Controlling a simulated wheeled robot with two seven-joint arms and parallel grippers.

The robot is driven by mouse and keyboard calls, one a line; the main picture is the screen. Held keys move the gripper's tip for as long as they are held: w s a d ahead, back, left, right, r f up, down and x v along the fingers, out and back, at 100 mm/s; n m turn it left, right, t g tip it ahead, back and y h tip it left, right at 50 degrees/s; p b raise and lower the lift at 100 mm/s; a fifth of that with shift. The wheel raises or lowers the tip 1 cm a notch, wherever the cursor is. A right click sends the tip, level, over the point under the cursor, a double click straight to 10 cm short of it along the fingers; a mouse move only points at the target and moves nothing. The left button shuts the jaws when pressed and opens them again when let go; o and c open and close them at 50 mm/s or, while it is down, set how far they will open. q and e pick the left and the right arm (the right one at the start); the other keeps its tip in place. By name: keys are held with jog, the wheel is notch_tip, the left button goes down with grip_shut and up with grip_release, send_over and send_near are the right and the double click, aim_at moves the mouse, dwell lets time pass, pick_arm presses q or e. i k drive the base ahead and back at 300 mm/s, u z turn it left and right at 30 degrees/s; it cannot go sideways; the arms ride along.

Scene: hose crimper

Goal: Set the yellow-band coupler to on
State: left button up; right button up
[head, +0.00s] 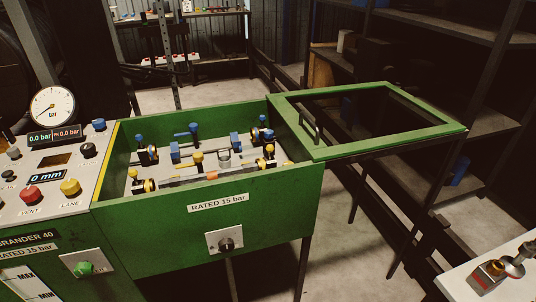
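Inside the green open-topped tank (205,229), a fitting with a yellow ring (150,185) sits at the near left end of the fixture, with a yellow knob (133,174) above it. Another yellow-topped fitting (270,150) sits at the right end of the near row. A yellow-topped valve (196,159) stands between them. I cannot tell for sure which one is the yellow-band coupler, or its on or off position. Blue-topped fittings (152,136) make up the far row. Neither of my grippers is in view.
A control panel with a pressure gauge (52,106), red button (30,194) and yellow button (70,188) stands left. The tank's open green lid frame (388,151) extends right. A white table (455,284) with brass fittings (489,272) is at lower right. Dark shelves stand behind.

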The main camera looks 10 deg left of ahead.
aim_at(142, 186)
jog(key=u, duration=1.3)
